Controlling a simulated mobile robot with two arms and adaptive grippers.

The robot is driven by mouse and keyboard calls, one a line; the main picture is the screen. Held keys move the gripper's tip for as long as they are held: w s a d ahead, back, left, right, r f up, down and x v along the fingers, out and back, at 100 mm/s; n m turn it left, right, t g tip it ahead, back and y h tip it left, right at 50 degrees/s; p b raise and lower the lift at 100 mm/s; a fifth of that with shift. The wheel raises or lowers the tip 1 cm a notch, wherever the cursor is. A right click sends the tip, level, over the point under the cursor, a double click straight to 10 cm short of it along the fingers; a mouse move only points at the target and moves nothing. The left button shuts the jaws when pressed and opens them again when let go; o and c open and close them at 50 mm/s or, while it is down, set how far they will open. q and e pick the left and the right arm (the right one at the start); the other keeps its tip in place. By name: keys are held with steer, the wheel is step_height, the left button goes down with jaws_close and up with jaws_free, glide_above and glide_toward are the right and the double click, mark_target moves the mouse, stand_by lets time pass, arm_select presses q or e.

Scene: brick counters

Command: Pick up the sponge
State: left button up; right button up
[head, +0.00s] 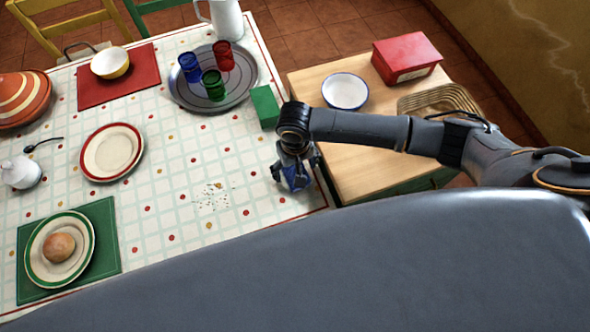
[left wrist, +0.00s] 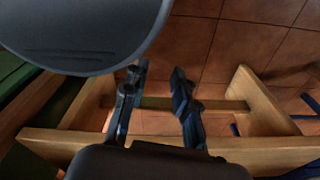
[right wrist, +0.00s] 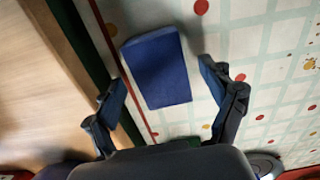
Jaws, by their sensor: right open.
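A blue sponge (right wrist: 158,70), a flat rectangular block, lies on the checked tablecloth near the table's edge. In the head view the sponge (head: 297,183) is partly hidden by my right gripper (head: 297,168). My right gripper is over it, pointing down, with its fingers apart. In the right wrist view the sponge shows between and ahead of the two open fingertips (right wrist: 168,80), and I see no finger closed on it. My left gripper (left wrist: 157,76) is open and empty above the floor, beside wooden furniture bars; it does not show in the head view.
A green block (head: 265,106) and a round tray (head: 238,98) with coloured glasses are behind my right gripper. A wooden-topped counter (head: 365,180) with a white bowl (head: 345,91) and a red box (head: 406,58) stands to the right. Crumbs (head: 213,195) lie left of the sponge.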

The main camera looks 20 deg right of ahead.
mark_target(294, 170)
steer(key=c, duration=1)
steer(key=shift+r, duration=0.35)
step_height(294, 170, up, 2)
steer(key=shift+a+r, duration=0.1)
steer(key=shift+r, duration=0.05)
steer(key=s+r, duration=0.4)
steer(key=r, duration=0.1)
steer(key=shift+s+r, duration=0.1)
steer(key=shift+s, duration=0.1)
steer(key=s+r, duration=0.4)
steer(key=s, duration=0.5)
steer(key=shift+s+d+r+b, duration=0.25)
steer(key=shift+s+r+b, duration=0.1)
steer(key=shift+b, duration=0.05)
